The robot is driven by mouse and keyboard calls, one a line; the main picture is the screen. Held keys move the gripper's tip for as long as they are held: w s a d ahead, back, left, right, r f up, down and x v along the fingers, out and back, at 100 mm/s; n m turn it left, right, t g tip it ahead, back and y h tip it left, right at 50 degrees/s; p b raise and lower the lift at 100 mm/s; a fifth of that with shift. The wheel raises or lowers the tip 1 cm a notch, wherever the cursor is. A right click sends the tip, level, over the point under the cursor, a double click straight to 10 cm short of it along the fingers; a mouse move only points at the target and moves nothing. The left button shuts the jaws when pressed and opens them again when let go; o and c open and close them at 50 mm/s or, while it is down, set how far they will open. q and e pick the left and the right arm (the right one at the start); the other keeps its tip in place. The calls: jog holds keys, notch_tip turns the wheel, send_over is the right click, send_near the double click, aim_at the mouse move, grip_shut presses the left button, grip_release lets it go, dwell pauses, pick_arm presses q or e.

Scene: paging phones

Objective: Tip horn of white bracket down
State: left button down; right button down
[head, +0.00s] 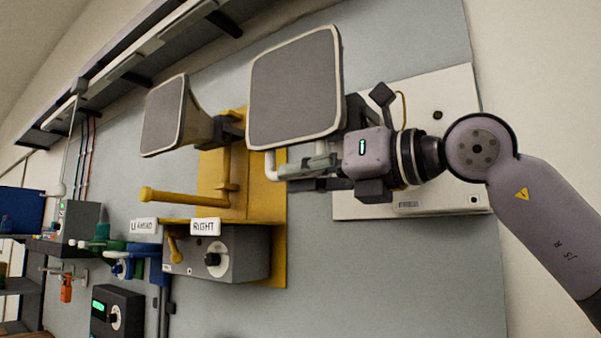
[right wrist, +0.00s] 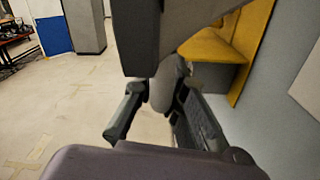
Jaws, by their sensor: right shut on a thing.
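The white bracket (head: 460,100) is a pale plate on the grey wall panel at the right. Its horn (head: 295,85) has a large square grey face with a pale rim, turned toward the left and slightly tilted. A pale bent handle (head: 270,163) hangs below the horn. My right gripper (head: 295,175) reaches in from the right, under the horn, and is shut on this handle. In the right wrist view a rounded grey part (right wrist: 163,90) shows between the fingers, partly hidden by a dark body above. My left gripper is in neither view.
A yellow bracket (head: 262,195) with a second horn (head: 168,115) and a yellow lever (head: 185,198) stands left of the gripper. Below are a grey box (head: 240,258) with a knob and a sign reading RIGHT (head: 206,227). Open floor (right wrist: 60,110) shows in the wrist view.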

jog(key=shift+d+f, duration=0.1)
jog(key=w+d+f+n, duration=0.5)
jog(key=w+d+f, duration=0.1)
jog(key=w+f, duration=0.2)
jog(key=shift+w+f+n, duration=0.25)
jog(key=shift+w+n, duration=0.05)
jog(key=shift+w, duration=0.05)
jog(key=shift+d, duration=0.1)
dwell(0.4)
jog(key=c, duration=1.8)
grip_release()
jog(key=shift+o, duration=1)
jog(key=shift+w+d+f, duration=0.1)
jog(key=shift+w+d, duration=0.05)
jog(key=shift+w, duration=0.05)
jog(key=shift+s, duration=0.15)
